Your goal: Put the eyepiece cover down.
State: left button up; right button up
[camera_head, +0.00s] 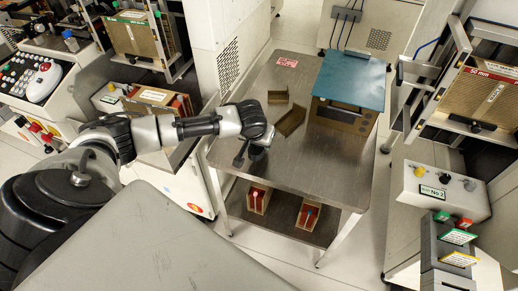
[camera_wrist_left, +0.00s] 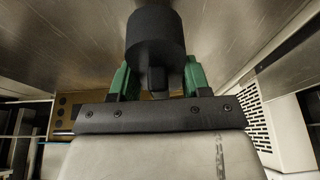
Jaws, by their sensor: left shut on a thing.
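The eyepiece cover (camera_wrist_left: 156,32) is a black cylinder with a narrower stub below it, at the top middle of the left wrist view. My left gripper (camera_wrist_left: 157,78), with green fingers, is shut on it by the stub. In the head view my left arm reaches in from the left, and the left gripper (camera_head: 248,154) is over the left front part of the steel table (camera_head: 300,158). I cannot clearly make out the cover in the head view, or tell its gap to the tabletop. My right gripper is not in view.
Two brown open trays (camera_head: 291,120) (camera_head: 278,97) and a box with a teal top (camera_head: 350,78) stand on the table's back half. The table's front right is clear. The lower shelf holds wooden boxes (camera_head: 308,213). Machines flank both sides.

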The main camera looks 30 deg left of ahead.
aim_at(259, 149)
pick_arm(q)
jog(key=shift+w+a+f, duration=0.1)
jog(key=shift+w+f, duration=0.05)
jog(key=shift+f, duration=0.05)
notch_tip(259, 149, down, 4)
jog(key=shift+r, duration=0.1)
jog(key=o, duration=0.9)
jog(key=p+v, duration=0.1)
jog(key=v, duration=1.1)
